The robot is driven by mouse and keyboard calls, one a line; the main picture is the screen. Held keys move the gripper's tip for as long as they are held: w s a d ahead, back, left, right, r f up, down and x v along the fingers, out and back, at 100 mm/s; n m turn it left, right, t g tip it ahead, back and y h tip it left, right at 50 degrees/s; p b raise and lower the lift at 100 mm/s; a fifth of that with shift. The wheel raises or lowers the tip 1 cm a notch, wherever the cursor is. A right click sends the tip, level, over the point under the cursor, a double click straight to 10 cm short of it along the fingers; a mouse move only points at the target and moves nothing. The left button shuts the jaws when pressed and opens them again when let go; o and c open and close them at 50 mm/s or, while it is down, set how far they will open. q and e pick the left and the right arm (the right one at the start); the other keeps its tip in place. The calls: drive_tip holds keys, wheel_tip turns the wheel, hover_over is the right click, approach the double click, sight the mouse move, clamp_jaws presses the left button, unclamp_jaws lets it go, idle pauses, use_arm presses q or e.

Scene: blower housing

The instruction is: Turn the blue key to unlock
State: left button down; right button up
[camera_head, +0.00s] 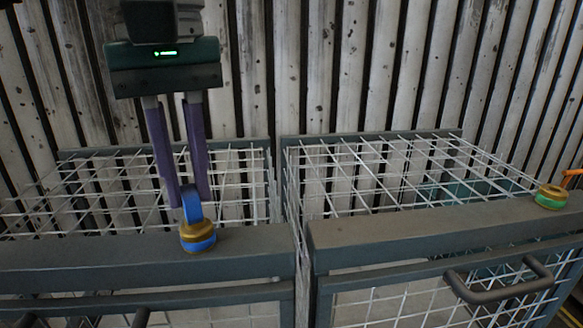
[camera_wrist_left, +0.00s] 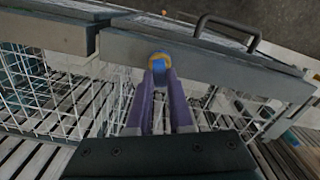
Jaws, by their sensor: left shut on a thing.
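The blue key (camera_head: 192,207) stands upright in a gold and blue round lock (camera_head: 198,238) on the top bar of the left wire cage. My left gripper (camera_head: 189,195) comes down from above with its purple fingers shut on the head of the key. In the left wrist view, the fingertips (camera_wrist_left: 160,78) meet at the blue key, and the gold ring of the lock shows just beyond them. The exact turn angle of the key is hard to tell. My right gripper is not in view.
A second wire cage (camera_head: 400,232) stands to the right, with a gold and green lock (camera_head: 551,197) on its top bar and a dark handle (camera_head: 500,285) on its front. An orange item (camera_head: 571,173) shows at the right edge. A slatted wall stands behind.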

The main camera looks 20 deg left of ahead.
sight(186, 188)
use_arm(q)
drive_tip(key=shift+f+m+b, duration=0.15)
drive_tip(key=shift+m+b, duration=0.45)
drive_tip(key=shift+m, duration=0.1)
drive_tip(key=shift+m+b, duration=0.45)
drive_tip(key=shift+m, duration=0.65)
drive_tip(key=c, duration=0.7)
unclamp_jaws()
drive_tip(key=shift+c, duration=0.2)
drive_tip(key=shift+r, duration=0.2)
wheel_tip(186, 188, up, 10)
drive_tip(key=p, duration=0.6)
